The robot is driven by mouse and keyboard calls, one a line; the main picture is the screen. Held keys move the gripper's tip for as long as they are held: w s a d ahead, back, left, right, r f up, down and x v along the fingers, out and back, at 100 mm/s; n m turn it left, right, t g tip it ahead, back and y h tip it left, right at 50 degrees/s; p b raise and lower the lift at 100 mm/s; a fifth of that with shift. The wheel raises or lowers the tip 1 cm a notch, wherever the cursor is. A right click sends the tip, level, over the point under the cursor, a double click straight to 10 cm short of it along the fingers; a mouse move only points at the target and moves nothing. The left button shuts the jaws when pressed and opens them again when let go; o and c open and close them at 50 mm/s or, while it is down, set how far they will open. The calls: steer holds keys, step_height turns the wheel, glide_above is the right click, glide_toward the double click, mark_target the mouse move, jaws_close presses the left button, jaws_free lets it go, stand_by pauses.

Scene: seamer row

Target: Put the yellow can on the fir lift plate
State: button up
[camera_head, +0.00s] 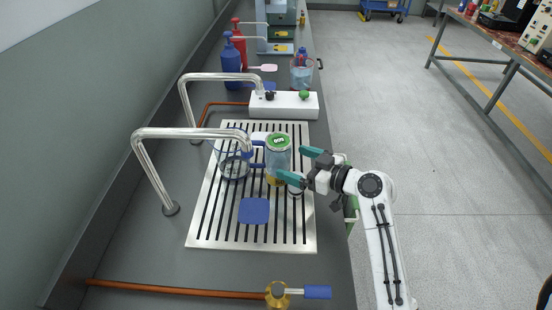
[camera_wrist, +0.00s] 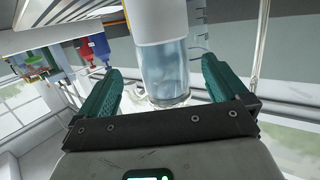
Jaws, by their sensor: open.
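My gripper (camera_head: 302,165) is open over the right side of the slotted metal drain plate. A clear cylinder with a green top (camera_head: 278,142) stands just left of its fingers, with a yellow patch (camera_head: 271,181) low on it. I cannot tell whether this is the yellow can. A small yellow object (camera_head: 302,18) stands far back. Dark green parts on the far machines (camera_head: 280,33) may include the fir lift plate; details are too small.
A clear jug (camera_head: 232,160) stands left of the cylinder, under bent steel pipes (camera_head: 195,133). A blue pad (camera_head: 254,211) lies on the drain plate (camera_head: 205,233). A white box (camera_head: 285,105), pump bottles (camera_head: 231,55) and a clear container (camera_head: 302,72) stand behind. Open floor lies right.

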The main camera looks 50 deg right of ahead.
mark_target(278, 158)
steer(key=shift+p+x, duration=0.85)
steer(key=shift+x, duration=2.25)
steer(key=shift+a, duration=0.15)
steer(key=c, duration=1.4)
steer(key=shift+r, duration=0.15)
steer(key=shift+c, duration=1)
